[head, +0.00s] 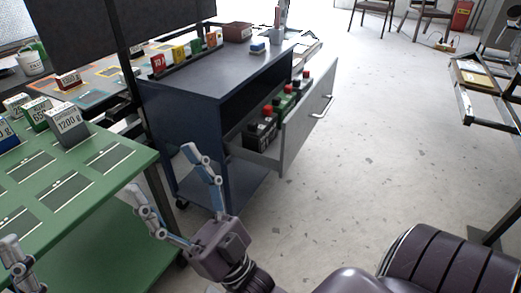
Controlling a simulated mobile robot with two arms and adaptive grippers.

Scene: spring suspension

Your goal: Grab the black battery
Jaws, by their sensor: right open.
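A black battery (260,134) with a red cap stands in the open drawer (310,122) of the dark blue cabinet, at the end nearest me. Its lower part is hidden by the drawer wall. My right gripper (163,171) is open and empty, in front of the cabinet and left of the drawer, apart from the battery. Part of my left gripper (20,268) shows at the lower left edge by the green table; whether it is open is not clear.
More batteries, some green (279,103), stand in a row behind the black one. The green table (120,185) with labelled weight blocks (68,126) is at left. A brown box (237,32) sits on the cabinet top. The floor at right is mostly clear.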

